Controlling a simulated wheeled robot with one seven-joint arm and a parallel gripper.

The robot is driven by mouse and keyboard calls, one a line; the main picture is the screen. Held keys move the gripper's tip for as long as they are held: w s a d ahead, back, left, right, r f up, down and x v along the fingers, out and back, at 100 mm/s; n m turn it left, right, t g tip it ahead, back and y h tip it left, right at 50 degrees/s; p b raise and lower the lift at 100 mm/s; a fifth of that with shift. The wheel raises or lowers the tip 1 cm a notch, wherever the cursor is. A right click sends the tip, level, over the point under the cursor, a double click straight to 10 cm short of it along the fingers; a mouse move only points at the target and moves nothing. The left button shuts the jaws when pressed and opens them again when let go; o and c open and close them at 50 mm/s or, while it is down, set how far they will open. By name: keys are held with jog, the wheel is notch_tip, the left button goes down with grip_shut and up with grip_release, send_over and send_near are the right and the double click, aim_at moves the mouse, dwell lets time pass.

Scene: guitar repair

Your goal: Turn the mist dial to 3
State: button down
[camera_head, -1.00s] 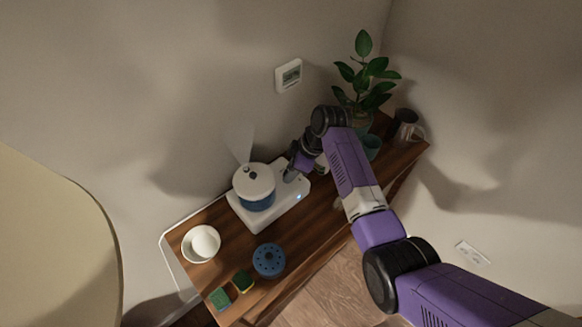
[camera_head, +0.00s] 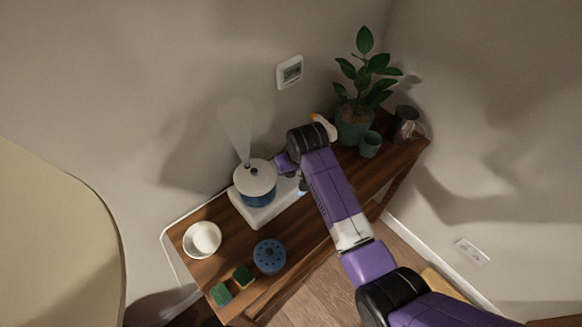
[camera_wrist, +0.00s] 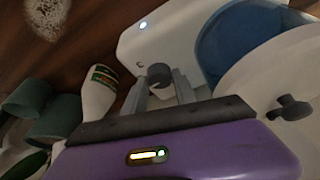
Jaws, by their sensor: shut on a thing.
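The humidifier has a white base (camera_head: 268,212), a blue tank (camera_head: 262,198) and a white lid (camera_head: 253,176) with a dark nozzle, and mist (camera_head: 238,125) rises from it. In the wrist view its base (camera_wrist: 165,35) carries a small lit light and a round grey mist dial (camera_wrist: 158,75). My gripper (camera_wrist: 160,84) is shut on the dial, a finger on each side. I cannot read the dial's number. In the head view my arm hides the dial and fingertips.
A white bottle (camera_wrist: 98,95) lies close to my gripper in the wrist view. A potted plant (camera_head: 354,122), green cup (camera_head: 370,145) and dark mug (camera_head: 404,124) stand right. A white bowl (camera_head: 202,239), blue round thing (camera_head: 269,256) and sponges (camera_head: 243,277) are at the near left.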

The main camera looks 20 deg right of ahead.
jog(key=m+h, duration=0.1)
jog(key=m, duration=0.2)
jog(key=m+h, duration=0.1)
jog(key=m, duration=0.2)
jog(key=shift+a+g+b, duration=0.2)
jog(key=shift+g+b, duration=0.1)
jog(key=m, duration=0.2)
jog(key=m+g+h+b, duration=0.1)
jog(key=shift+w+a+f+m, duration=0.1)
jog(key=shift+f+m, duration=0.05)
jog(key=shift+m, duration=0.25)
jog(key=shift+m+g+h+b, duration=0.55)
jog(key=shift+m+b, duration=0.45)
jog(key=shift+m, duration=0.5)
jog(key=c, duration=1)
grip_release()
jog(key=b+v, duration=0.1)
jog(key=v, duration=0.7)
